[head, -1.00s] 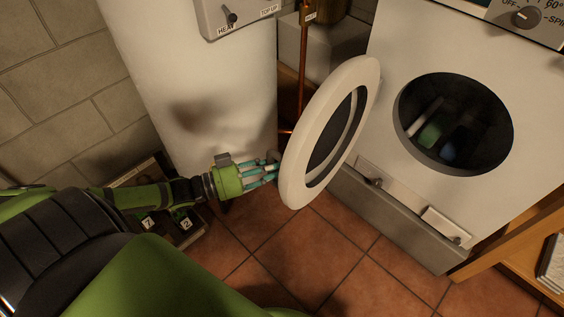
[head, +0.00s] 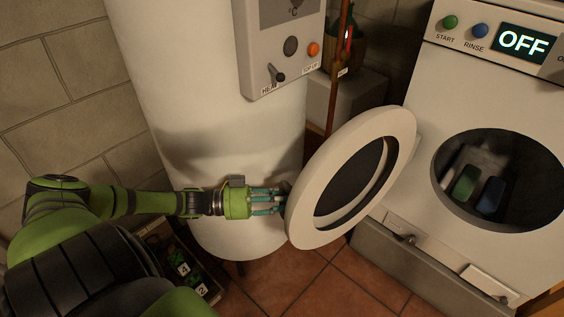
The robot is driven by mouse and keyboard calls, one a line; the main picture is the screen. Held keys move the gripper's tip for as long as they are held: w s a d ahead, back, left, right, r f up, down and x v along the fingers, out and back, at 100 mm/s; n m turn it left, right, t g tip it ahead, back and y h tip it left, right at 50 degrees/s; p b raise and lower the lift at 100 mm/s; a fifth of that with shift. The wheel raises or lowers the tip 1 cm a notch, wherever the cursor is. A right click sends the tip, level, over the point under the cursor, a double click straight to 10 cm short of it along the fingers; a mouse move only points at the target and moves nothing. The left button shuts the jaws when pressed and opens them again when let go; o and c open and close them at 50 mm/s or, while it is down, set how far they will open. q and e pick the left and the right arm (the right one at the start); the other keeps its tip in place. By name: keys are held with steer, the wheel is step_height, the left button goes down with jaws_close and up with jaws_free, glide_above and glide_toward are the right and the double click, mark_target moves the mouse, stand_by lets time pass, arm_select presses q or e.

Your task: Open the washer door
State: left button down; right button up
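The washer (head: 400,215) is white and stands at the right. Its round door (head: 303,222), a thick pale ring with a dark glass, stands swung wide open to the left of the drum opening (head: 520,170). Inside the drum lie a green item (head: 465,184), a blue item (head: 491,195) and a pale item. My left gripper (head: 284,198) is at the door's left rim, its teal fingers reaching to the edge. The fingertips are dark and partly against the rim, so I cannot tell whether they grip it. My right gripper is not in view.
A white boiler tank (head: 215,90) with a grey control box (head: 282,45) stands close behind my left arm. A copper pipe (head: 338,75) runs beside it. A dark crate with numbered items (head: 190,262) is on the floor at lower left. Tiled floor (head: 330,285) lies below the door.

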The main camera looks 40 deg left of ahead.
arm_select(q)
steer(key=c, duration=1)
jaws_free()
steer(key=shift+w, duration=0.1)
steer(key=v, duration=1.2)
steer(key=shift+d, duration=0.1)
